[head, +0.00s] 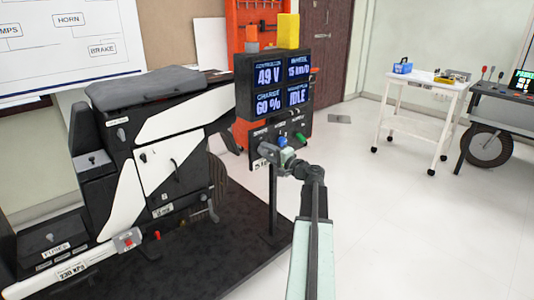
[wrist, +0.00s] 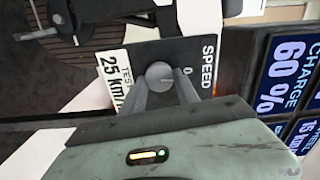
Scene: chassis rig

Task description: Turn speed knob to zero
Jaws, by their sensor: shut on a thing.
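The speed knob (wrist: 160,73) is a round grey knob on a dark panel (wrist: 185,52), with the word SPEED and a 0 printed to its right. A white label reading TEST 25 km/h lies to its left. My gripper (wrist: 162,88) is shut on the knob, one finger on each side. In the head view my gripper (head: 272,153) is at the lower left of the control panel below the display and hides the knob. The display (head: 275,83) reads 49 V, 15 km/h, charge 60 % and IDLE.
Green (head: 299,137) and blue buttons sit on the panel close to my gripper. The black and white chassis rig (head: 165,140) stands on a dark base at left. A white cart (head: 425,90) stands at back right.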

